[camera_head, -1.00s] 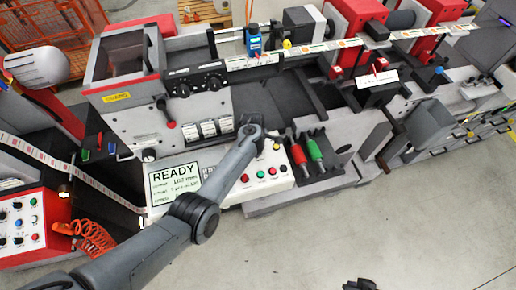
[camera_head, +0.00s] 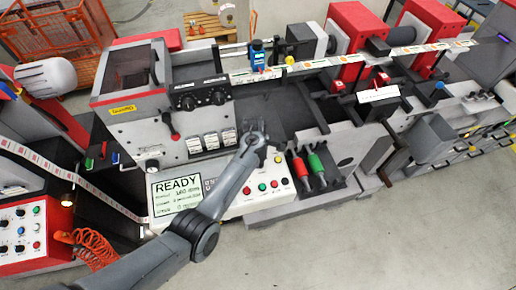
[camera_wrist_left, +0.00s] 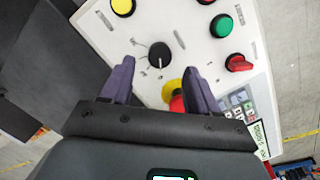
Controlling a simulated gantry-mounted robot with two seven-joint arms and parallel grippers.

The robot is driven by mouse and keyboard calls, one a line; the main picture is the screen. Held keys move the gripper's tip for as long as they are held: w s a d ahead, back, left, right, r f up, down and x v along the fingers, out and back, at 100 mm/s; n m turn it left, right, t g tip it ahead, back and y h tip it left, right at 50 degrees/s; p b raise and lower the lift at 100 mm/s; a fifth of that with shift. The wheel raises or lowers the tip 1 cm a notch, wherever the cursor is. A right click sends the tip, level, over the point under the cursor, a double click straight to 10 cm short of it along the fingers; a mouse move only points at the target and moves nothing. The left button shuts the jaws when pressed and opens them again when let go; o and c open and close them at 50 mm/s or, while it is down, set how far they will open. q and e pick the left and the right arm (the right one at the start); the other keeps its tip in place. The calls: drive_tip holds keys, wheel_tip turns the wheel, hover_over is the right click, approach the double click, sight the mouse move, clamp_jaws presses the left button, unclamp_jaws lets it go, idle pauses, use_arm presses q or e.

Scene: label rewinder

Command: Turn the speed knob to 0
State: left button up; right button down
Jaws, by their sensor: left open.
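The speed knob is most likely the round black knob (camera_wrist_left: 159,55) with a white pointer line and a printed scale, on the white control panel (camera_wrist_left: 140,15). In the left wrist view it sits just beyond and between my open, empty left fingers (camera_wrist_left: 158,66). The fingers appear on either side of it; contact cannot be told. The pointer line runs toward the bottom of that view; the scale numbers are too small to read. In the head view my left arm reaches over the panel (camera_head: 232,208) and hides the knob. My right gripper is not in view.
A red push button with a yellow collar (camera_wrist_left: 174,94) sits close below the knob, between the fingers. A READY screen (camera_head: 177,192) is on the panel's left.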

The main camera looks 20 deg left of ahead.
use_arm(q)
wheel_tip(320, 180, up, 6)
drive_tip(key=shift+s+a, duration=0.2)
drive_tip(key=shift+s, duration=0.15)
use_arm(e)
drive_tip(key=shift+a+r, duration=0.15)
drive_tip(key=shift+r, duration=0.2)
use_arm(q)
drive_tip(key=shift+r+p, duration=0.1)
drive_tip(key=shift+p, duration=0.2)
